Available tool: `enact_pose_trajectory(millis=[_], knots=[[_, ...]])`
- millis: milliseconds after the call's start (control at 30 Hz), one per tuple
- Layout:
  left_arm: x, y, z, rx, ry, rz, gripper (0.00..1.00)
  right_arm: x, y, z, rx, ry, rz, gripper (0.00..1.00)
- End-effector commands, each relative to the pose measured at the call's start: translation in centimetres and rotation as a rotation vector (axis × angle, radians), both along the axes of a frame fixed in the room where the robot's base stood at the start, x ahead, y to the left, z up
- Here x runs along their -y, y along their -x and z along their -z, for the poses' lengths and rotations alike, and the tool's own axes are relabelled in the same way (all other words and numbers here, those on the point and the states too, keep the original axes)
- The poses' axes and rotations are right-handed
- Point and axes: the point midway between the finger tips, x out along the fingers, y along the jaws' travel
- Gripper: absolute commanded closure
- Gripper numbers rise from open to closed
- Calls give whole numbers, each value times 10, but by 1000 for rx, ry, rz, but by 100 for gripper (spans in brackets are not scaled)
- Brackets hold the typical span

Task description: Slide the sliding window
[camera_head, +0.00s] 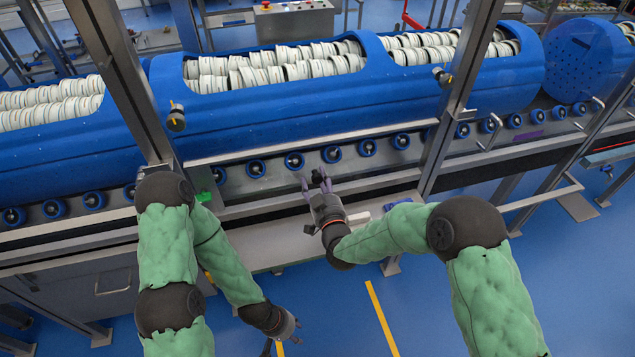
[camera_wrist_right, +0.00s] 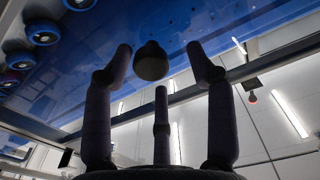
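The sliding window is a clear pane in a grey metal frame (camera_head: 455,110) in front of the blue tub carriers. The pane is hard to see in the head view; the wrist view shows it as a glossy surface (camera_wrist_right: 95,75). A black knob (camera_head: 317,175) on it also shows in the right wrist view (camera_wrist_right: 150,62). My right gripper (camera_head: 315,187) is at the knob, its fingers spread; the knob shows between the fingertips (camera_wrist_right: 163,66). I cannot tell whether they touch it. My left gripper (camera_head: 292,323) hangs low, over the floor; its fingers are too small to judge.
Blue carriers (camera_head: 300,110) full of white tubs stand behind the frame, above a row of blue rollers (camera_head: 294,160). A metal ledge (camera_head: 270,243) runs along the front. Upright posts stand on both sides. The blue floor (camera_head: 340,310) in front is clear.

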Motion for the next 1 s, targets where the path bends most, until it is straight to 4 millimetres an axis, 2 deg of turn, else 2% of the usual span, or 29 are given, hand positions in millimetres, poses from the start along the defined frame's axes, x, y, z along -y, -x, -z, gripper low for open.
enact_pose_trajectory(millis=[267,700,900,1000], knots=[[0,0,0,0,0,0,60,3,9,3,-7,1,0,44],[0,0,0,0,0,0,60,31,84,2,-4,1,0,44],[0,0,0,0,0,0,60,38,107,2,-3,1,-1,44],[0,0,0,0,0,0,60,40,111,2,-2,1,-1,44]])
